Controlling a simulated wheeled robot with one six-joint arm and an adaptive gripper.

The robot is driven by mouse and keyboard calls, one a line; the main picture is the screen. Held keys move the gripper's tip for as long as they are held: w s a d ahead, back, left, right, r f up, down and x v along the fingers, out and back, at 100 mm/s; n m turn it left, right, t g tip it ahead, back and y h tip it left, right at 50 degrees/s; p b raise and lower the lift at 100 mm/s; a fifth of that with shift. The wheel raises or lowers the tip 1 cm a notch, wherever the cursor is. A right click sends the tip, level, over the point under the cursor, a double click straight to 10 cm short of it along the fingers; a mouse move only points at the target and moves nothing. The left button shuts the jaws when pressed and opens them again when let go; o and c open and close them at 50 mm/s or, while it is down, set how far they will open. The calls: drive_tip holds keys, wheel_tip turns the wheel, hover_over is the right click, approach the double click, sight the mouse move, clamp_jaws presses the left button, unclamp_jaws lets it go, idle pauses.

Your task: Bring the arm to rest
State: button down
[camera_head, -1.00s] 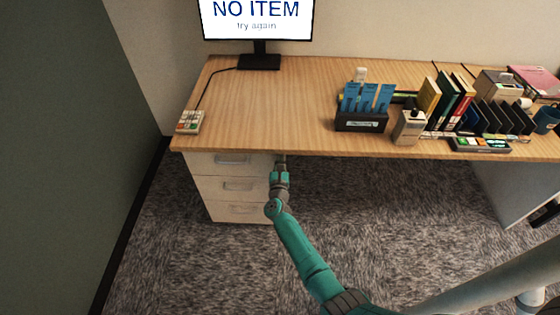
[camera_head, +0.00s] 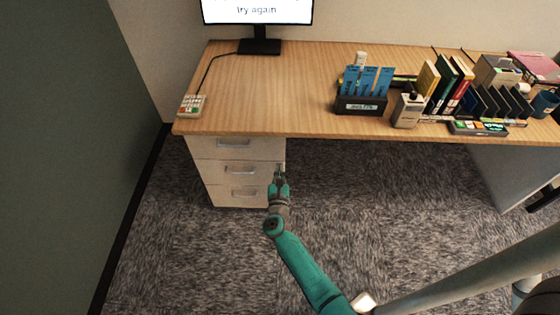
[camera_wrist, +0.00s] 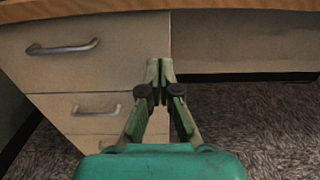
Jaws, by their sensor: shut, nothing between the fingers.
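My teal arm (camera_head: 305,270) reaches forward from the bottom of the head view, over the carpet. My gripper (camera_head: 281,168) is below the desk's front edge, at the right edge of the drawer unit (camera_head: 228,172). In the wrist view my gripper (camera_wrist: 160,64) has its fingertips together, with nothing between them. Behind it are the drawer fronts (camera_wrist: 90,72) with metal handles, and the desk edge (camera_wrist: 240,4) runs along the top. I cannot tell whether the fingertips touch the drawer unit.
The desk (camera_head: 270,110) holds a monitor (camera_head: 258,10) reading "try again", a keypad device (camera_head: 191,105), a black holder with blue packets (camera_head: 361,103), a grey device (camera_head: 408,110) and books (camera_head: 445,88). Open carpet (camera_head: 190,260) lies in front. A green wall (camera_head: 55,150) is at left.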

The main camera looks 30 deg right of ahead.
drive_tip(key=shift+s+a, duration=0.3)
drive_tip(key=shift+s, duration=0.1)
drive_tip(key=s+a+r+n+t+y, duration=0.1)
drive_tip(key=s+a+r+n+y, duration=0.15)
drive_tip(key=s+n, duration=0.6)
drive_tip(key=s+a+r+n+t+y, duration=0.15)
drive_tip(key=s+a+n, duration=0.25)
drive_tip(key=s+n, duration=0.45)
drive_tip(key=s+a+r+n+y, duration=0.1)
drive_tip(key=s+a+n+y, duration=0.15)
drive_tip(key=s+n, duration=0.55)
drive_tip(key=s+a+r+n+g+y, duration=0.1)
drive_tip(key=s+a+r+n+y, duration=0.1)
drive_tip(key=s+r+n, duration=0.5)
drive_tip(key=s+a+r+n+g+y, duration=0.1)
drive_tip(key=s+a+r+n+y, duration=0.1)
drive_tip(key=s+r+n, duration=0.5)
drive_tip(key=s+a+n, duration=0.1)
drive_tip(key=s+n, duration=0.3)
drive_tip(key=s, duration=0.2)
drive_tip(key=shift+s+a, duration=0.35)
drive_tip(key=shift+s, duration=0.05)
